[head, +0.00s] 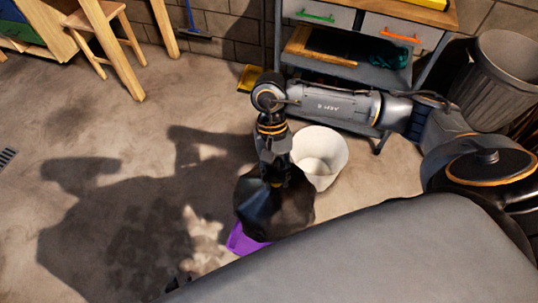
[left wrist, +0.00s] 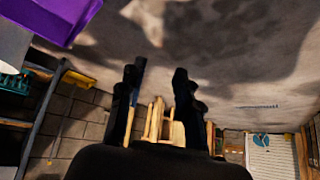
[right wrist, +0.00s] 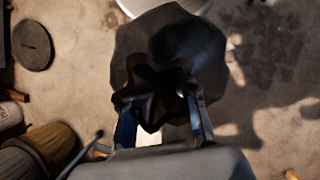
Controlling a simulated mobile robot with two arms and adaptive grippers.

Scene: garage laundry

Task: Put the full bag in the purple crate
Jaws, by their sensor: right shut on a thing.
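The full bag is a black, bulging sack (head: 275,208) that hangs from my right gripper (head: 274,178) in the head view. In the right wrist view the bag (right wrist: 170,55) spreads below my right gripper (right wrist: 165,122), its gathered neck between the fingers. The purple crate (head: 242,240) shows only in part, below and left of the bag, mostly hidden by the bag and my body. It also shows at the top left of the left wrist view (left wrist: 55,18). My left gripper (left wrist: 158,75) has its fingers apart with nothing between them.
A white bucket (head: 322,155) stands just right of the bag. A workbench with drawers (head: 345,65) is at the back, and a grey bin (head: 500,70) is at the back right. A wooden stool (head: 105,40) is at the back left. The floor on the left is clear.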

